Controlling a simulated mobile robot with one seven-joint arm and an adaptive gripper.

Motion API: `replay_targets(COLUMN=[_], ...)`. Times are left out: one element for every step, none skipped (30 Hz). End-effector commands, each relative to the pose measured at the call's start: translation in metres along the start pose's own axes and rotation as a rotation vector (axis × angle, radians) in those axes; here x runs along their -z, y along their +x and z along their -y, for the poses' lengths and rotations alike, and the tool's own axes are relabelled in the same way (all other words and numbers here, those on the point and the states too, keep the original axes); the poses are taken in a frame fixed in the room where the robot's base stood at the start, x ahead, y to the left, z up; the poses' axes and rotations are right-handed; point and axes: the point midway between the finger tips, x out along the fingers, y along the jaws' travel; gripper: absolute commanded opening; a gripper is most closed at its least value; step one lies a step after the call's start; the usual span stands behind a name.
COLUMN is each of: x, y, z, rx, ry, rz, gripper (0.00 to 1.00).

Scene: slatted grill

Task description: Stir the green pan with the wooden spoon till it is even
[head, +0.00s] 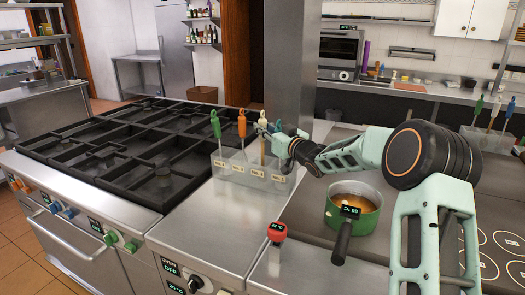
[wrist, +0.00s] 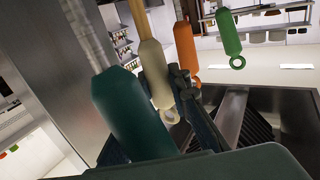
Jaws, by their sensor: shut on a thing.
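The green pan (head: 331,218) sits on the flat cooking surface at the right, with a dark handle toward me and uneven orange-brown contents (head: 364,203). The wooden spoon (head: 263,154) stands upright in a clear utensil holder (head: 235,172); its head is not clear to see. Its cream handle (wrist: 154,72) and wooden shaft (wrist: 138,16) show in the wrist view. My gripper (head: 266,131) is at the top of this handle. In the wrist view my gripper's dark fingers (wrist: 166,85) are closed around the cream handle.
A green-handled utensil (head: 215,124) and an orange-handled one (head: 242,123) stand left of the spoon. A large dark teal shape, perhaps another handle, is close in the wrist view. A black burner range (head: 130,145) lies left; a red-topped timer (head: 277,232) stands before the holder.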

Motion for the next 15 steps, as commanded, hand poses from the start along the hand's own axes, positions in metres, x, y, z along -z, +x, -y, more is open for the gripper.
replay_targets(x=[0.006, 0.008, 0.011, 0.014, 0.016, 0.019, 0.021, 0.023, 0.026, 0.028, 0.030, 0.033, 0.035, 0.036, 0.038], y=[0.000, 0.000, 0.000, 0.000, 0.000, 0.000, 0.000, 0.000, 0.000, 0.000, 0.000, 0.000, 0.000, 0.000, 0.000], z=[0.000, 0.000, 0.000, 0.000, 0.000, 0.000, 0.000, 0.000, 0.000, 0.000, 0.000, 0.000, 0.000, 0.000, 0.000], rx=[0.000, 0.000, 0.000, 0.000, 0.000, 0.000, 0.000, 0.000, 0.000, 0.000, 0.000, 0.000, 0.000, 0.000, 0.000], ry=[-0.001, -0.001, -0.001, -0.001, 0.000, 0.000, 0.000, 0.000, 0.000, 0.000, -0.001, -0.001, -0.001, -0.001, -0.001], rz=[-0.001, -0.001, -0.001, -0.001, -0.001, -0.001, -0.001, -0.001, -0.001, -0.001, -0.001, -0.001, -0.001, -0.001, -0.001], gripper=[0.00, 0.00, 0.00, 0.00, 0.00, 0.00, 0.00, 0.00, 0.00, 0.00, 0.00, 0.00, 0.00, 0.00, 0.00])
